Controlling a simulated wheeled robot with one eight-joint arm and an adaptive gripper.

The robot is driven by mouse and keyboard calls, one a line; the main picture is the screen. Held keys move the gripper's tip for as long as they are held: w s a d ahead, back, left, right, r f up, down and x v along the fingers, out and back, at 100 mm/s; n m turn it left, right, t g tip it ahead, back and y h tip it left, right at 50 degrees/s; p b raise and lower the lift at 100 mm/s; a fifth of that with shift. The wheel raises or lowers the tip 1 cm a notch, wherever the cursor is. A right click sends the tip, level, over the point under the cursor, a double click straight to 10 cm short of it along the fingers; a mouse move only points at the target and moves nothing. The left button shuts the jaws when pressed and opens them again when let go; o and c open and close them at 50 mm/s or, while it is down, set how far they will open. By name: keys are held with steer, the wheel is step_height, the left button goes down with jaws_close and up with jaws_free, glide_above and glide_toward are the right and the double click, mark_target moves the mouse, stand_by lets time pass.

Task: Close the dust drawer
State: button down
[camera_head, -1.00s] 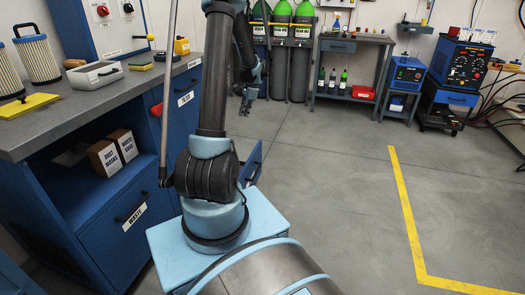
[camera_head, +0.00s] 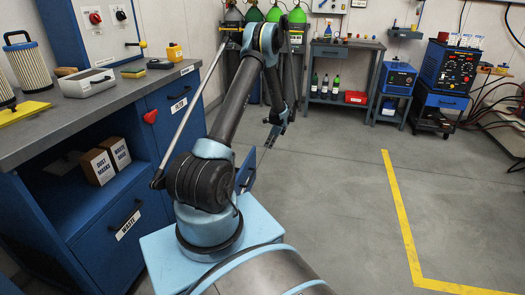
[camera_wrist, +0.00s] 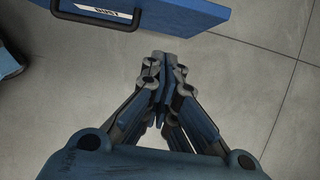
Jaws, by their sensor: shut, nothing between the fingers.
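The dust drawer's blue front (camera_head: 247,168) stands out from the workbench side, partly hidden behind my arm in the head view. In the wrist view, the drawer front (camera_wrist: 190,14) crosses the top, with a white label reading DUST and a black handle (camera_wrist: 95,14). My gripper (camera_head: 274,138) is in front of the bench, to the right of the drawer front in the head view. In the wrist view, my gripper (camera_wrist: 166,60) has its fingers together and empty, just below the drawer front's lower edge in the picture. I cannot tell whether they touch it.
The workbench (camera_head: 62,128) with filters and a grey box (camera_head: 88,82) is at left. A waste drawer (camera_head: 125,222) is below. Gas cylinders (camera_head: 297,30) and a small table (camera_head: 345,70) stand at the back. The floor (camera_head: 335,190) at right is clear, with a yellow line.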

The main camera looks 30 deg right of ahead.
steer(key=w+a+f, duration=0.4)
steer(key=w+f, duration=0.1)
steer(key=f, duration=0.3)
steer(key=shift+w+a+f, duration=0.25)
steer(key=shift+w+a, duration=0.05)
steer(key=shift+a, duration=0.1)
steer(key=shift+w, duration=0.1)
